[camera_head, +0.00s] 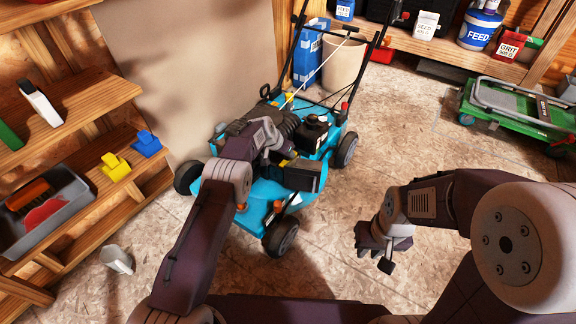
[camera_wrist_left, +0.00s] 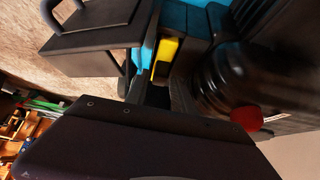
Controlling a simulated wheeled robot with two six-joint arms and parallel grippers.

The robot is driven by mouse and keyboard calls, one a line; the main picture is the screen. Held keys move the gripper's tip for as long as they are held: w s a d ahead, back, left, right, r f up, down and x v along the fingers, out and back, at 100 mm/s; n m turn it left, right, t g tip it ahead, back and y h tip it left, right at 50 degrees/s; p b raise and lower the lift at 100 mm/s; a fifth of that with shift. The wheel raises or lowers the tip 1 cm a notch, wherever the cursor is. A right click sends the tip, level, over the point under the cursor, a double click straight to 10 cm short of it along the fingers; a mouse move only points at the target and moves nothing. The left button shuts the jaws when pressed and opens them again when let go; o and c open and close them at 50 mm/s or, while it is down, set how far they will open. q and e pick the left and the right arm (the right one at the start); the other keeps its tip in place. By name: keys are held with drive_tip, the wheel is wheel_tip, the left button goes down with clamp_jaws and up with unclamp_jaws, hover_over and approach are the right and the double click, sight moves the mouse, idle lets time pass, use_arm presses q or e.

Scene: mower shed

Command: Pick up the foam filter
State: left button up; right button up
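A small yellow block (camera_wrist_left: 165,58), which looks like the foam filter, sits in a dark recess of the turquoise mower (camera_head: 262,200). In the head view only a bit of yellow (camera_head: 287,161) shows beside my left gripper (camera_head: 284,152), which is over the mower's engine and partly hidden. In the left wrist view the fingers of my left gripper (camera_wrist_left: 160,94) stand apart, pointing at the yellow block, with nothing clearly held between them. My right gripper (camera_head: 376,251) hangs empty above the floor right of the mower, its fingers apart.
Wooden shelves (camera_head: 85,120) at left hold a grey tray (camera_head: 45,220), a yellow piece (camera_head: 115,167) and a blue piece (camera_head: 147,143). A white scoop (camera_head: 117,259) lies on the floor. A green cart (camera_head: 515,118) stands at right. The floor (camera_head: 400,125) between mower and cart is clear.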

use_arm(q)
clamp_jaws()
idle(1.2)
